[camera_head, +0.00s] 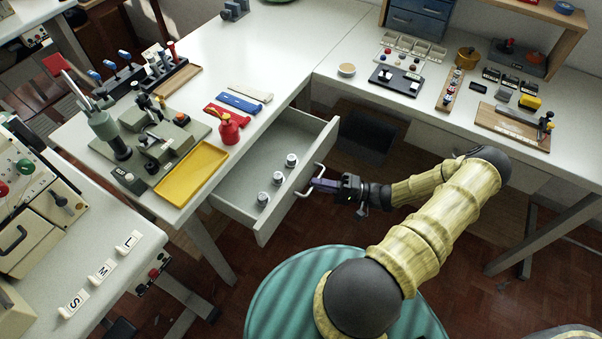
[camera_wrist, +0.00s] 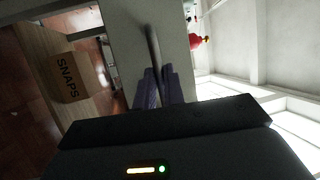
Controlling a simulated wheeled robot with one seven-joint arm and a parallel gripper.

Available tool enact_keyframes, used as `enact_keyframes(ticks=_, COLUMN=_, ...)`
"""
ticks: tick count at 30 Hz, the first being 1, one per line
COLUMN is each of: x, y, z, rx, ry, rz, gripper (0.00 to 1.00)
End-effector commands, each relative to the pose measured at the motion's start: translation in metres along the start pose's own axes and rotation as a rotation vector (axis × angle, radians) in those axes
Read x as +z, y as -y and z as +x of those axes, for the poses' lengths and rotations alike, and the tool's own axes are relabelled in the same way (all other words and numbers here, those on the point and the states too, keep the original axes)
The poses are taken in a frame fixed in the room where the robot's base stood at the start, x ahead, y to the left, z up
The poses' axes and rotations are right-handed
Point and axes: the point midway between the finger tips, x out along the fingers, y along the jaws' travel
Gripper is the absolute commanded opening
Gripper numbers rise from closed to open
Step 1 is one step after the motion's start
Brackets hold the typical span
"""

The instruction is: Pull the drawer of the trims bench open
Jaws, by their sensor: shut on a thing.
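The trims bench drawer (camera_head: 283,213) stands pulled out from under the white bench top (camera_head: 283,79). Its inside shows, with several small silver-topped round pieces (camera_head: 277,178) lying in it. A curved metal handle (camera_head: 312,181) is on the drawer's front. My gripper (camera_head: 322,185) is at this handle, shut on it. In the wrist view the purple fingers (camera_wrist: 160,88) close around the handle bar (camera_wrist: 153,48), with the pale drawer front behind. How far the fingers wrap the bar is partly hidden.
A yellow tray (camera_head: 191,172), a red oil can (camera_head: 229,128) and a grey machine (camera_head: 150,137) stand on the bench top. A box marked SNAPS (camera_wrist: 68,77) shows in the wrist view.

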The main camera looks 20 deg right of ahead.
Motion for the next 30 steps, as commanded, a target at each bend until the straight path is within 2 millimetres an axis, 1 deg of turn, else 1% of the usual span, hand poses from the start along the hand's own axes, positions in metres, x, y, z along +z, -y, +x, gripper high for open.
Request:
enact_keyframes(ticks=1, x=0.002, y=0.002, z=-0.008, rx=0.002, ry=-0.004, rz=0.0, gripper=0.0)
enact_keyframes(ticks=3, x=0.005, y=0.003, z=-0.016, rx=0.002, ry=-0.005, rz=-0.001, gripper=0.0)
enact_keyframes(ticks=6, x=0.008, y=0.005, z=-0.023, rx=0.001, ry=-0.003, rz=0.0, gripper=0.0)
enact_keyframes(ticks=10, x=0.01, y=0.005, z=-0.027, rx=0.0, ry=-0.002, rz=0.0, gripper=0.0)
enact_keyframes(ticks=19, x=0.01, y=0.005, z=-0.027, rx=0.001, ry=-0.002, rz=0.0, gripper=0.0)
enact_keyframes(ticks=20, x=0.01, y=0.005, z=-0.027, rx=0.001, ry=-0.002, rz=-0.001, gripper=0.14)
enact_keyframes(ticks=21, x=0.01, y=0.005, z=-0.027, rx=0.001, ry=-0.002, rz=-0.001, gripper=0.22)
enact_keyframes(ticks=23, x=0.01, y=0.005, z=-0.027, rx=0.001, ry=-0.002, rz=-0.001, gripper=0.33)
enact_keyframes(ticks=30, x=0.01, y=0.005, z=-0.027, rx=0.001, ry=-0.001, rz=0.0, gripper=0.33)
